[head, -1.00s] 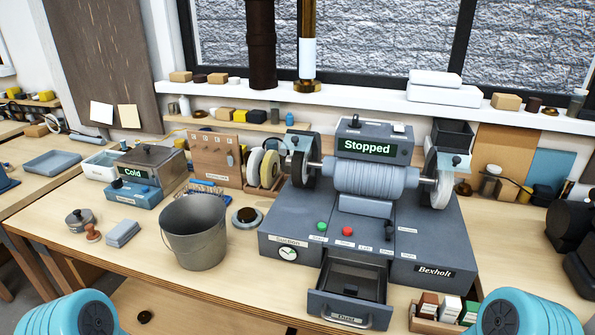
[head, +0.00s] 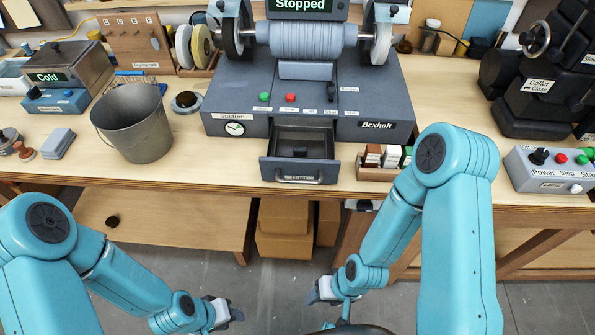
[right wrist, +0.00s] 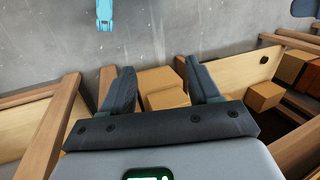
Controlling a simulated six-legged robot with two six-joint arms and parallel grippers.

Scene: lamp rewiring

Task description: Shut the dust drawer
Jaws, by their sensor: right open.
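The dust drawer (head: 300,158) is pulled out of the front of the grey grinder base (head: 365,100). Its tray looks empty and its handle (head: 299,178) faces me. My right gripper (head: 313,296) is low over the floor, below and in front of the drawer, apart from it. In the right wrist view its two fingers (right wrist: 160,88) are spread with nothing between them. My left gripper (head: 238,312) is low at the bottom of the head view, empty, left of the right one; its finger gap is too small to judge.
A metal bucket (head: 134,125) stands left of the grinder. A small wooden box of blocks (head: 378,172) sits just right of the drawer near the bench edge. A control box (head: 550,170) is farther right. Cardboard boxes (head: 285,228) are under the bench.

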